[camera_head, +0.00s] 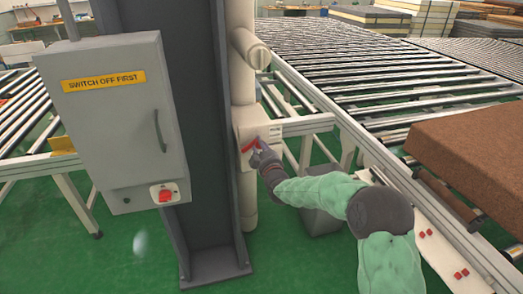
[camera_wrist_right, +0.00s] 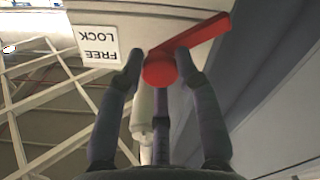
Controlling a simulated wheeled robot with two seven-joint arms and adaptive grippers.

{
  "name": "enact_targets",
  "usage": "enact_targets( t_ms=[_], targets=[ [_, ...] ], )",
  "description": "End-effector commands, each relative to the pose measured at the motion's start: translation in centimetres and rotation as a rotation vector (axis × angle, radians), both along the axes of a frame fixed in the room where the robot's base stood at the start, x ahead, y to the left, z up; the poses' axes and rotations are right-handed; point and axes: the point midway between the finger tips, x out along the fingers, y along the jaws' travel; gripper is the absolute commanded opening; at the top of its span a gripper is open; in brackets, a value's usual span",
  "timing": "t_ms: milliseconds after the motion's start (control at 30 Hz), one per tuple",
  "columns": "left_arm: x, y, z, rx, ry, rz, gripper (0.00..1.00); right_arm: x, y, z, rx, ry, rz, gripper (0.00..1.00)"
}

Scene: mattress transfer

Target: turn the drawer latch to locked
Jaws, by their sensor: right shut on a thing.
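The red latch handle (camera_head: 246,147) is on the front of a white box (camera_head: 247,123) fixed to the pole beside the dark column. In the right wrist view the red latch (camera_wrist_right: 205,35) has a round hub and an arm slanting up to the right. A white label (camera_wrist_right: 97,47) reading FREE and LOCK appears upside down left of the hub. My right gripper (camera_head: 257,149) is shut on the latch. In the right wrist view the fingers of my right gripper (camera_wrist_right: 159,58) sit on both sides of the hub. The left gripper is not in view.
A grey cabinet (camera_head: 110,110) marked SWITCH OFF FIRST, with a red switch (camera_head: 165,193), stands left of the column (camera_head: 208,180). A roller conveyor (camera_head: 385,75) runs at the right, with a brown mattress (camera_head: 475,150) on it. A grey bin (camera_head: 322,218) stands below my right arm.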

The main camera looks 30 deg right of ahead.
Motion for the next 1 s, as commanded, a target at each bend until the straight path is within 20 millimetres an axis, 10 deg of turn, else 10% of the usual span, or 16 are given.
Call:
enact_targets(
  t_ms=[1000],
  targets=[
    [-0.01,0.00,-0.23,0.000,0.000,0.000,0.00,-0.15,-0.11,-0.63,-0.819,0.213,0.003,0.00]
  ],
)
